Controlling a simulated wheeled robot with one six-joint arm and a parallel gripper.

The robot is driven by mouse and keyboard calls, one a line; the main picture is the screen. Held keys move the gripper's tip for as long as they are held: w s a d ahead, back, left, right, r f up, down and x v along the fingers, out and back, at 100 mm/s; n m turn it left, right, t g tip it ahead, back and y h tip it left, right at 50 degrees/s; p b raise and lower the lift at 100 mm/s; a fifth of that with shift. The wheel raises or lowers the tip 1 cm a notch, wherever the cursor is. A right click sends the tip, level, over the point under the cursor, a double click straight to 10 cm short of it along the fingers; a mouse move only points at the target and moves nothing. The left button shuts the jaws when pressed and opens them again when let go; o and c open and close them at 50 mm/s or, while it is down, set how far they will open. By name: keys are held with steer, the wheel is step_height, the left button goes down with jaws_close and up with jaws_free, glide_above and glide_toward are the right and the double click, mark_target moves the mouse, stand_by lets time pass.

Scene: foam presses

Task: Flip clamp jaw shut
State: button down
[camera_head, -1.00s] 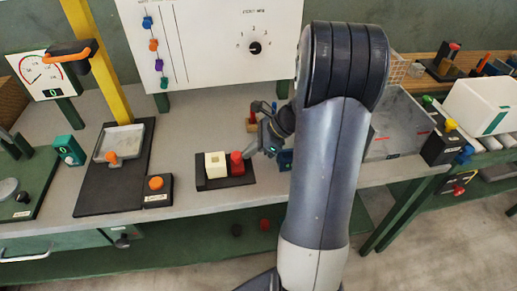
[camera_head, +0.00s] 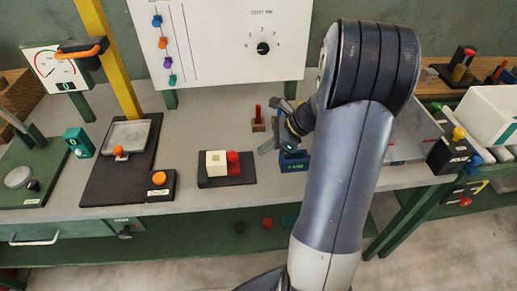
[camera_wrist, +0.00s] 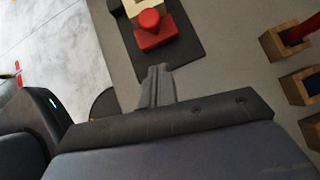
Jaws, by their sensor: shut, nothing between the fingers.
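The clamp is a dark base plate (camera_head: 228,182) on the grey bench, with a cream block (camera_head: 215,164) and a red jaw (camera_head: 233,165) beside it. In the wrist view the red jaw (camera_wrist: 155,36) has a round red knob on top and sits close against the cream block (camera_wrist: 133,5). My gripper (camera_head: 266,147) is to the right of the clamp, above the bench and apart from the jaw. Its shut fingers (camera_wrist: 158,84) point towards the red jaw in the wrist view, with nothing between them.
A wooden block with a red peg (camera_head: 258,123) stands behind my gripper, and a blue holder (camera_head: 293,161) is to its right. A small box with an orange button (camera_head: 159,180) is left of the clamp. Bare bench lies between clamp and button box.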

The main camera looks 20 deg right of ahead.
steer(key=v, duration=0.8)
steer(key=shift+a, duration=0.2)
